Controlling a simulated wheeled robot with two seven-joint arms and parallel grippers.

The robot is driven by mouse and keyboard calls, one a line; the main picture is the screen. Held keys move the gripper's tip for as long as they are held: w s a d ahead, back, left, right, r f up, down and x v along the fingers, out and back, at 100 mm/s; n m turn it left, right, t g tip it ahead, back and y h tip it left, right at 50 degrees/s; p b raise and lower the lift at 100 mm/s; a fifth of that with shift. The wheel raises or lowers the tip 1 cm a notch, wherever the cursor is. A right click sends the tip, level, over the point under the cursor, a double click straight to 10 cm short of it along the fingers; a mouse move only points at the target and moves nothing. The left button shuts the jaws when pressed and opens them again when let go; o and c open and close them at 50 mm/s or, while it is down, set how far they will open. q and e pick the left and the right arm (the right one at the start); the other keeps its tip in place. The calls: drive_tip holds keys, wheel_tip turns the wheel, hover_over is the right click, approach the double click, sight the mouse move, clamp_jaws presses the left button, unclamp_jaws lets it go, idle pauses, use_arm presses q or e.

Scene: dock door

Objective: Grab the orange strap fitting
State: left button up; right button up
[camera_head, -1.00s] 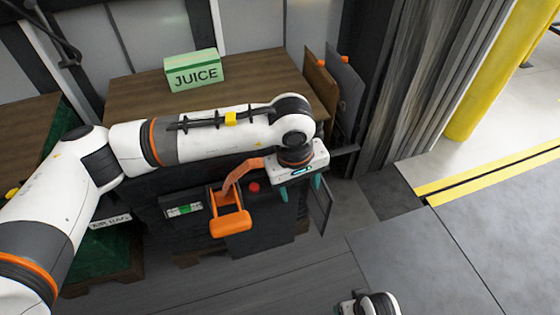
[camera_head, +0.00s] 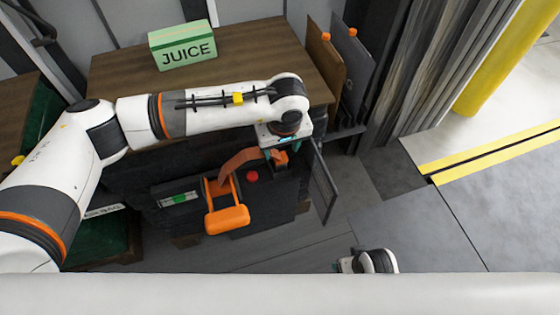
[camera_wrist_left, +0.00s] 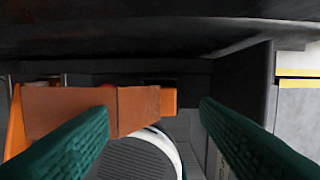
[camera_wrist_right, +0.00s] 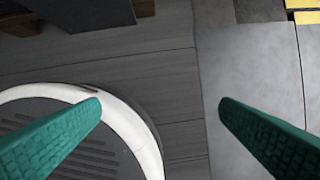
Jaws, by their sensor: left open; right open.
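The orange strap fitting (camera_head: 280,158) is a small orange block at the end of a brown-orange strap (camera_head: 240,160) on the dark unit below the wooden top. In the left wrist view the fitting (camera_wrist_left: 169,102) shows at the strap's end, in line with the gap between the fingers. My left gripper (camera_head: 282,153) is open at the fitting, with teal fingers apart; the left finger overlaps the strap in its own view. Whether either finger touches is unclear. My right gripper (camera_wrist_right: 160,101) is open and empty, low over the floor.
An orange handle (camera_head: 227,219) and a red button (camera_head: 252,176) are beside the strap. A dark panel (camera_head: 322,185) stands just right of the left gripper. A green JUICE box (camera_head: 182,45) sits on the wooden top (camera_head: 125,80). The floor at the right is clear.

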sight(280, 156)
use_arm(q)
drive_tip(key=f, duration=0.5)
drive_tip(key=shift+w+a, duration=0.1)
drive_tip(key=shift+w, duration=0.15)
drive_tip(key=shift+r, duration=0.1)
drive_tip(key=c, duration=1.1)
